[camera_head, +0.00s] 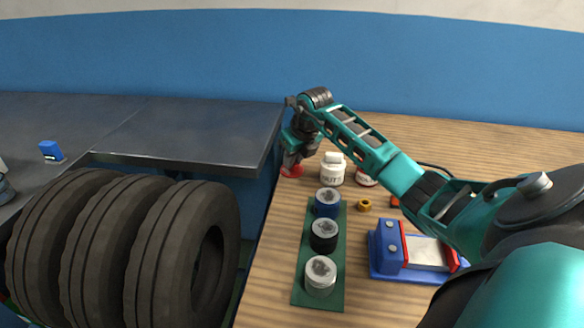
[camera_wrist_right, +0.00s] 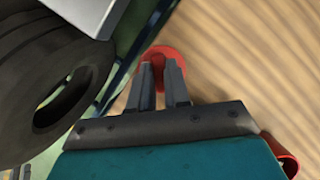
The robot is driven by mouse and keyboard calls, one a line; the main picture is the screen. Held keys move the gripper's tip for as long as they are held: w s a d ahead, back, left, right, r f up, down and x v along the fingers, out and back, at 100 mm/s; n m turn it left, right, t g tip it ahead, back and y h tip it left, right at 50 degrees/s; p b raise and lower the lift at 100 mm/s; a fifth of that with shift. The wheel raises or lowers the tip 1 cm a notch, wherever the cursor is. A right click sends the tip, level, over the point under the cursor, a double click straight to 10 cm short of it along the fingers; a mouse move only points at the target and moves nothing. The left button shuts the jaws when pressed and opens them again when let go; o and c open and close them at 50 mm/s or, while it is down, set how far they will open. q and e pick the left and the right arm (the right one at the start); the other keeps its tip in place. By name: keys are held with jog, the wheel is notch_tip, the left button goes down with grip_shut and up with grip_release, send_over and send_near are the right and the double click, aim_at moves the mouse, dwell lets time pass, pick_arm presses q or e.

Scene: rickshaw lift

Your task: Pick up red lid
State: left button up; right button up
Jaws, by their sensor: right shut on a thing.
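The red lid (camera_head: 291,171) is a small round piece at the far left edge of the wooden table. My right gripper (camera_head: 291,160) reaches down onto it from above. In the right wrist view the red lid (camera_wrist_right: 163,51) shows around and beyond the fingertips of my right gripper (camera_wrist_right: 160,66), which are close together and shut on it. The fingers hide part of the lid, and I cannot tell whether it is clear of the tabletop. My left gripper is not in view.
A white jar labelled NUTS (camera_head: 333,174) stands just right of the lid, with another white jar (camera_head: 367,177) partly behind my arm. A green tray (camera_head: 334,294) holds three cans. A blue vise (camera_head: 388,248) lies nearby. Black tires (camera_head: 180,245) and a grey metal table (camera_head: 200,135) are left.

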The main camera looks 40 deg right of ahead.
grip_shut()
jog(key=shift+r, duration=0.1)
